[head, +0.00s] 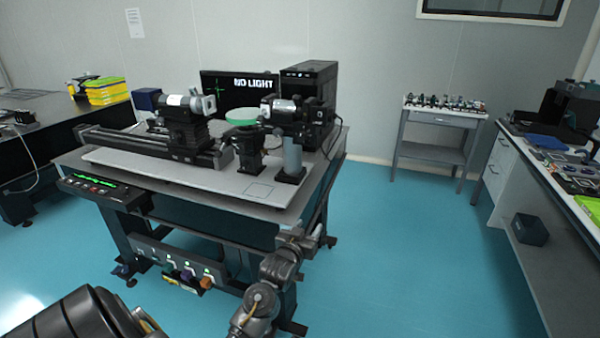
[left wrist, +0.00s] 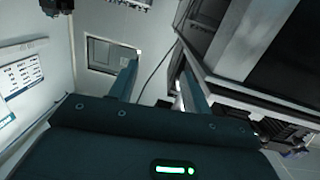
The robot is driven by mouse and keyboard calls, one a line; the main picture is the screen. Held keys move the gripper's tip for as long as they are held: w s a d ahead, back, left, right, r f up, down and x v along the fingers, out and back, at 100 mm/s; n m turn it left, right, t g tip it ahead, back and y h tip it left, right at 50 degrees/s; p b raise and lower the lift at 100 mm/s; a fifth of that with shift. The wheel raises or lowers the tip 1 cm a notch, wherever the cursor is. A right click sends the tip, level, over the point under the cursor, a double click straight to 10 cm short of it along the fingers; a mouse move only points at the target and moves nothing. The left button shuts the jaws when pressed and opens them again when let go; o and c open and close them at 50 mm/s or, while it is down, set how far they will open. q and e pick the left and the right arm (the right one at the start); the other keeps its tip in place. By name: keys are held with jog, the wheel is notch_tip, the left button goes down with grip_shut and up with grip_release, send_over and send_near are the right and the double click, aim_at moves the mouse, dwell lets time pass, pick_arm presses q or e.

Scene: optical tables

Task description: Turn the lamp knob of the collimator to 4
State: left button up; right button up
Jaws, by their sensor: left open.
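A dark instrument with a white-labelled barrel (head: 182,101), which looks like the collimator, stands on the left of the optical table (head: 235,184). A second barrel instrument (head: 284,108) stands on a post to its right. I cannot make out a lamp knob or its number on either. My left gripper (head: 318,225) is low beside the table's right edge, apart from both instruments. Its parted fingers show in the left wrist view (left wrist: 160,75), with nothing between them. My right gripper is not in view.
A monitor (head: 240,92) reads "NO LIGHT". A panel (head: 180,264) with green lights and coloured knobs is under the table's front. A control strip (head: 98,186) is on its front left edge. A small trolley (head: 433,117) stands at the wall.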

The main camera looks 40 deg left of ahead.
aim_at(301, 139)
pick_arm(q)
jog(key=a+r+n+t+y, duration=0.2)
jog(key=a+r, duration=0.1)
jog(key=r, duration=0.6)
jog(key=a+r+n+t+y, duration=0.1)
jog(key=a+r+t+y, duration=0.15)
jog(key=r, duration=0.65)
jog(key=shift+g, duration=0.25)
jog(key=p+x, duration=0.1)
jog(key=x, duration=0.9)
jog(key=shift+a+r+p, duration=0.3)
jog(key=shift+p, duration=0.1)
jog(key=c, duration=1)
